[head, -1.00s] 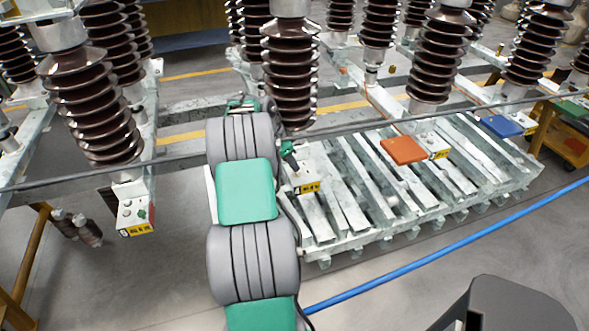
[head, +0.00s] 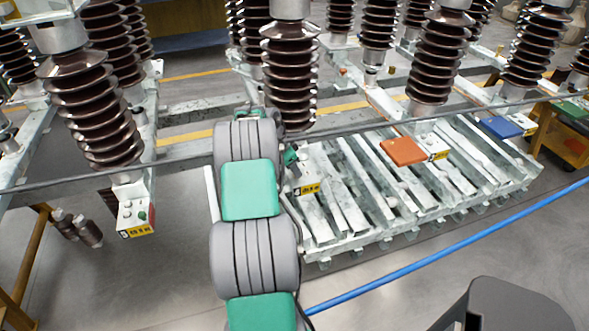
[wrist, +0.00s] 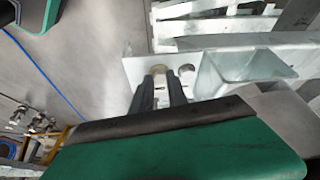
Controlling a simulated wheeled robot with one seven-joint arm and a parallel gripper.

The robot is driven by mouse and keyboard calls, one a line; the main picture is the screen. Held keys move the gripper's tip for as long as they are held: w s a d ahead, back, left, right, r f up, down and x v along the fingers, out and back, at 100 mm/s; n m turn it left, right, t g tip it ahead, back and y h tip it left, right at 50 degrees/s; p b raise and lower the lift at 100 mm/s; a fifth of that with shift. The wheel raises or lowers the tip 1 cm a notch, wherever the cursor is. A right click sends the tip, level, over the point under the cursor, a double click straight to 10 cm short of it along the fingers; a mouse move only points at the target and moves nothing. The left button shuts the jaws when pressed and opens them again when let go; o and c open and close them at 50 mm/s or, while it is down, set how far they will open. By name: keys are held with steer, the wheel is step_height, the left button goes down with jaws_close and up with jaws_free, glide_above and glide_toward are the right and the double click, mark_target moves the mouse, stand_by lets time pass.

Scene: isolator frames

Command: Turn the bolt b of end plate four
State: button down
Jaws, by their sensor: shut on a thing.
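End plate four (head: 306,172) is a pale metal plate with a yellow label marked 4, just right of my arm in the head view. The end plate also shows in the wrist view (wrist: 135,72), where two round bolt heads sit side by side near its edge. My gripper (wrist: 160,82) has its two dark fingers on either side of the left bolt (wrist: 158,70) and is shut on it. The second bolt (wrist: 187,71) is free, just to the right. No letter on the bolts is readable. In the head view my arm hides most of the gripper.
Brown ribbed insulators (head: 290,75) stand close behind the plate. A grey bar (head: 400,120) crosses the scene. An orange plate (head: 403,151) and a blue plate (head: 501,126) lie to the right.

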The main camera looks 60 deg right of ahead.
stand_by(0.4)
steer(key=n+b, duration=0.1)
steer(key=n, duration=0.1)
steer(key=n+t+b, duration=0.1)
steer(key=n+b, duration=0.1)
steer(key=shift+s+a+f+t+h, duration=0.1)
steer(key=shift+s+t+h, duration=0.1)
steer(key=shift+t+h, duration=0.15)
steer(key=n, duration=0.1)
steer(key=n+t+b, duration=0.1)
steer(key=n, duration=0.1)
steer(key=n+b, duration=0.1)
steer(key=n, duration=0.1)
steer(key=shift+s+t, duration=0.25)
steer(key=shift+t, duration=0.1)
steer(key=n, duration=0.2)
steer(key=n+t+b, duration=0.1)
steer(key=n, duration=0.1)
steer(key=shift+s+n+t, duration=0.2)
steer(key=shift+n+t, duration=0.1)
steer(key=shift+d+n+t+y, duration=0.1)
steer(key=shift+n+t+y, duration=0.25)
steer(key=shift+n, duration=0.6)
steer(key=shift+d+n+t+y, duration=0.15)
steer(key=shift+n+y, duration=0.25)
steer(key=shift+n, duration=0.55)
steer(key=c, duration=1.6)
jaws_free()
